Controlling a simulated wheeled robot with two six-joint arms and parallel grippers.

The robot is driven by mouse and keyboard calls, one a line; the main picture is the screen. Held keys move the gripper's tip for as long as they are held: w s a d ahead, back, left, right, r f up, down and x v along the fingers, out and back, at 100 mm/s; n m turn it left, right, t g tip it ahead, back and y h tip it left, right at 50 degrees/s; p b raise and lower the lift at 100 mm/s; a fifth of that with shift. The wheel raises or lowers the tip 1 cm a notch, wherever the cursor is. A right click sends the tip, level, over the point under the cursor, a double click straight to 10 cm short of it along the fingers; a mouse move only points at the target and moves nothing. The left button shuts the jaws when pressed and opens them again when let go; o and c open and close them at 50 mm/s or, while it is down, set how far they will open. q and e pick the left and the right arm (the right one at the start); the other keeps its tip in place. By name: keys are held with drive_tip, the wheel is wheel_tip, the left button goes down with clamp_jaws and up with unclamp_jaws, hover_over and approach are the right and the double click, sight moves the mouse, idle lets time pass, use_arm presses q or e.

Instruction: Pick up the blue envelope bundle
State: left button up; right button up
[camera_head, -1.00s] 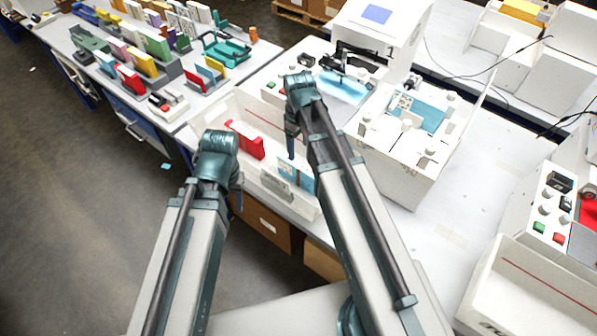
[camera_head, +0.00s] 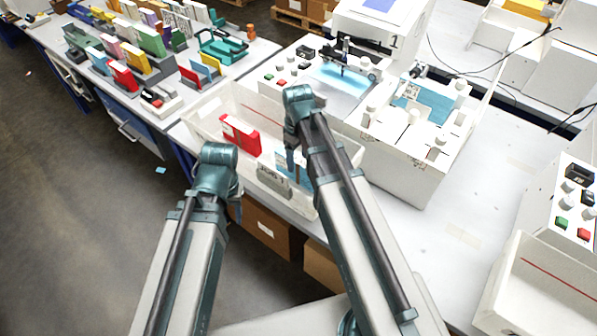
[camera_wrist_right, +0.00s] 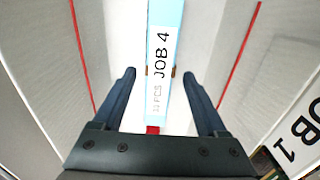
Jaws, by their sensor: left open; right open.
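The blue envelope bundle (camera_head: 307,175) stands in a long white tray (camera_head: 340,150) in the head view, partly hidden by my right arm. In the right wrist view the bundle (camera_wrist_right: 160,65) is a narrow light-blue strip with a white label reading "JOB 4". My right gripper (camera_head: 291,170) points down at the bundle. Its fingers (camera_wrist_right: 164,85) are open, one on each side of the strip, with gaps visible. My left gripper (camera_head: 235,192) is at the tray's front left, its fingers mostly hidden by its own wrist.
A red bundle (camera_head: 240,136) stands in the tray's left part. A white machine (camera_head: 415,145) stands behind right of the tray. Racks of coloured bundles (camera_head: 135,50) fill the left table.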

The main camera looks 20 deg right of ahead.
sight(298, 168)
wheel_tip(298, 168, down, 5)
drive_tip(key=b, duration=0.4)
drive_tip(key=shift+b, duration=0.35)
clamp_jaws()
